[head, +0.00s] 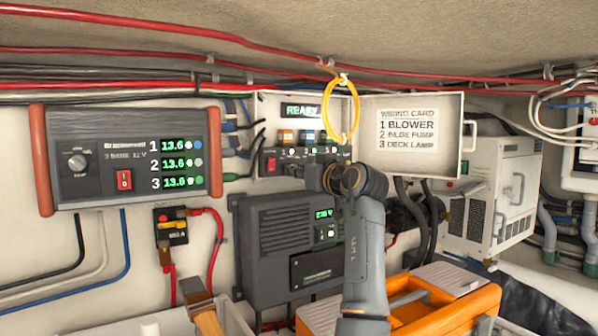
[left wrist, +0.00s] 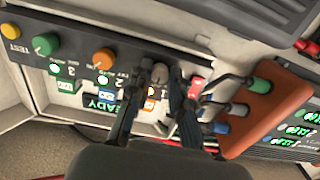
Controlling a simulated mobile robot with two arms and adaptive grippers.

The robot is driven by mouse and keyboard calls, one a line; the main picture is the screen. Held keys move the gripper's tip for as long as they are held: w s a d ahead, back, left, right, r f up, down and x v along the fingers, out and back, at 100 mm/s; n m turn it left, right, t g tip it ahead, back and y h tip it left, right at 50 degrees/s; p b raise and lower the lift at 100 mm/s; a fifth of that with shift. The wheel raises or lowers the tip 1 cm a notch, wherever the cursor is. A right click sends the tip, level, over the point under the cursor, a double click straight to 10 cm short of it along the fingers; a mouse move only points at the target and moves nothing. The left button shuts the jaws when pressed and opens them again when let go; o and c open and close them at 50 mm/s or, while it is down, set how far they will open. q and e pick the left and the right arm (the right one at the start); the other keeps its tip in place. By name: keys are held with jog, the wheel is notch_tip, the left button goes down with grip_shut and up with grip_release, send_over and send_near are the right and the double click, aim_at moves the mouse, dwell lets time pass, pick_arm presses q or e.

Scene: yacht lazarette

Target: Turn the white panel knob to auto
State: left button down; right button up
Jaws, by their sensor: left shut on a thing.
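The open white control panel box (head: 300,102) hangs on the wall in the head view, with a lit READY display (head: 301,110). My left gripper (head: 325,176) is at its lower control strip and hides part of it. In the left wrist view the strip appears turned over. There my left gripper's (left wrist: 157,84) two dark fingers are closed around the white knob (left wrist: 160,73). Fingers cover the knob's sides, and I cannot read its pointer or marks. An orange knob (left wrist: 103,59), a green knob (left wrist: 46,43) and a yellow TEST button (left wrist: 10,31) sit beside it.
A yellow cable loop (head: 341,108) hangs before the box. The panel door (head: 412,170) stands open to the right. A bench supply (head: 125,158) with orange ends is at left, a dark charger (head: 290,235) below. An orange toolbox (head: 440,300) lies at the bottom right.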

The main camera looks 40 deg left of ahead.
pick_arm(q)
jog(key=c, duration=1.4)
grip_release()
jog(key=shift+a, duration=0.1)
jog(key=shift+c, duration=0.2)
jog(key=shift+o, duration=1.2)
jog(key=shift+a+f, duration=0.1)
jog(key=shift+w+a, duration=0.1)
jog(key=v, duration=0.7)
jog(key=shift+d, duration=0.3)
jog(key=shift+a, duration=0.1)
